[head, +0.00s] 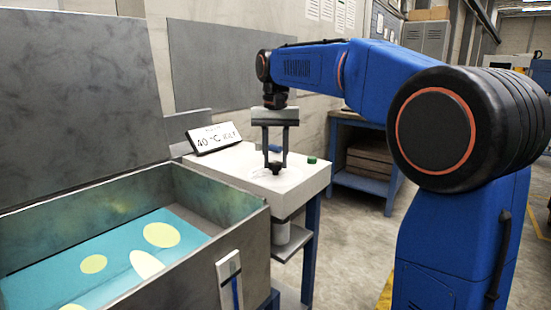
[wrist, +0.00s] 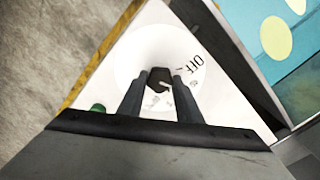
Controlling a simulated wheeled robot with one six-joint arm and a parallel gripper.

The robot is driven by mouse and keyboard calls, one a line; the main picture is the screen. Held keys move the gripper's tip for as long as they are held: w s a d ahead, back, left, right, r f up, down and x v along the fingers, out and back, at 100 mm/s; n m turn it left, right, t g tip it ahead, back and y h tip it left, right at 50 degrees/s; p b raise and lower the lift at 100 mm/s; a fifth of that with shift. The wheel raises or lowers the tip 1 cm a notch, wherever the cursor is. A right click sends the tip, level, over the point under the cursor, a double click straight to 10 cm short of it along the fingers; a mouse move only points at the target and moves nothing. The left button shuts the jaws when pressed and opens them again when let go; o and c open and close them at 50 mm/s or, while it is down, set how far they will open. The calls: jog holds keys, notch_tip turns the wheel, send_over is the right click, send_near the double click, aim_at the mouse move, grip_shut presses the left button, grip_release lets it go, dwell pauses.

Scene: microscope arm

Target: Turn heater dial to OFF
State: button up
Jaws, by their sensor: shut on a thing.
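The heater dial (head: 276,168) is a small black knob on top of a white heater box (head: 318,182), right of the middle in the head view. In the wrist view the dial (wrist: 158,80) sits in a pale round disc, with "OFF" lettering (wrist: 192,67) printed to its right. My gripper (head: 275,160) points straight down over the box. Its two fingers stand on either side of the dial and are shut on it. In the wrist view my gripper (wrist: 160,88) partly covers the disc markings, so I cannot read which mark the dial points to.
A sign reading "40 °C" (head: 218,137) stands behind the box. A green button (head: 311,160) sits on the box's right. A grey open tank (head: 130,215) with blue liquid and yellow discs stands close at left.

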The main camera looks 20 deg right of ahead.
aim_at(276, 163)
jog(key=shift+n, duration=0.3)
jog(key=n, duration=0.3)
jog(key=shift+n, duration=2.1)
jog(key=o, duration=1)
jog(key=shift+o, duration=0.2)
notch_tip(276, 163, up, 17)
jog(key=shift+r, duration=0.2)
